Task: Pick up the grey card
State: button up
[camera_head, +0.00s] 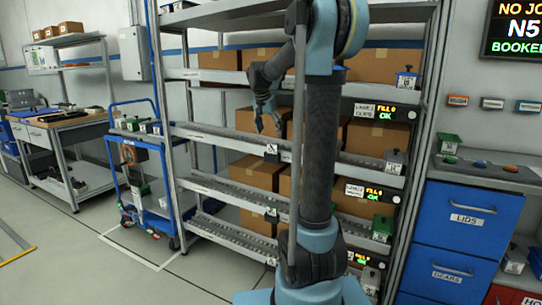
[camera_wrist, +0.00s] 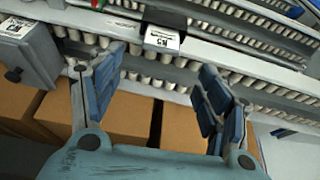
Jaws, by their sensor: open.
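A small dark grey card with a white printed label (camera_wrist: 162,41) sits at the edge of a roller shelf, ahead of my gripper in the wrist view. A small dark piece with a white label (camera_head: 271,151) on the shelf's front rail in the head view looks like the same one. My gripper (camera_wrist: 160,105) is open, with its two blue-padded fingers apart and nothing between them. In the head view my gripper (camera_head: 268,118) hangs in front of the rack, a little above that rail. The card is clear of the fingers.
Cardboard boxes (camera_wrist: 140,125) lie beneath the fingers in the wrist view. A grey labelled box (camera_wrist: 30,50) is close to the left finger. The rack (camera_head: 232,140) holds several roller shelves. A blue cart (camera_head: 150,190) stands left, with open floor before it.

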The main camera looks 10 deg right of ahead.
aim_at(272, 152)
jog(key=shift+x, duration=3.7)
jog(key=shift+s+a, duration=0.15)
jog(key=c, duration=1)
